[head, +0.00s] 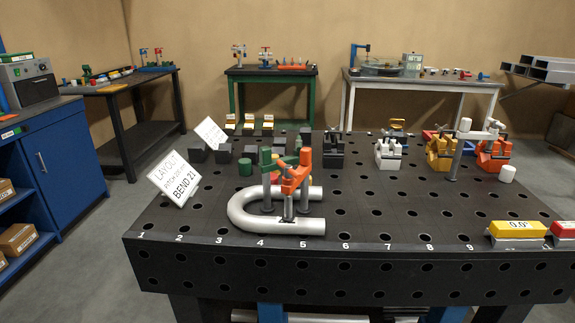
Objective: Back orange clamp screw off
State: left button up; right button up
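An orange clamp (297,174) stands at the U-bent silver tube (245,215) on the black perforated table (395,215). Its arm reaches over the area between the tube's legs, with a dark post below. A green clamp (266,160) stands just left of it, its dark post inside the bend. The orange clamp's screw is too small to make out clearly, and I cannot tell whether its tip touches the tube. Neither of my grippers shows in the head view.
A layout sign (174,179) stands left of the tube. Grey, yellow and orange vises (440,153) line the back right, near a tall grey post clamp (458,150). Yellow and red level blocks (517,229) sit at the front right. The table's middle right is clear.

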aim_at(289, 172)
jog(key=z, duration=1.6)
jog(key=i, duration=0.65)
jog(key=u, duration=2.2)
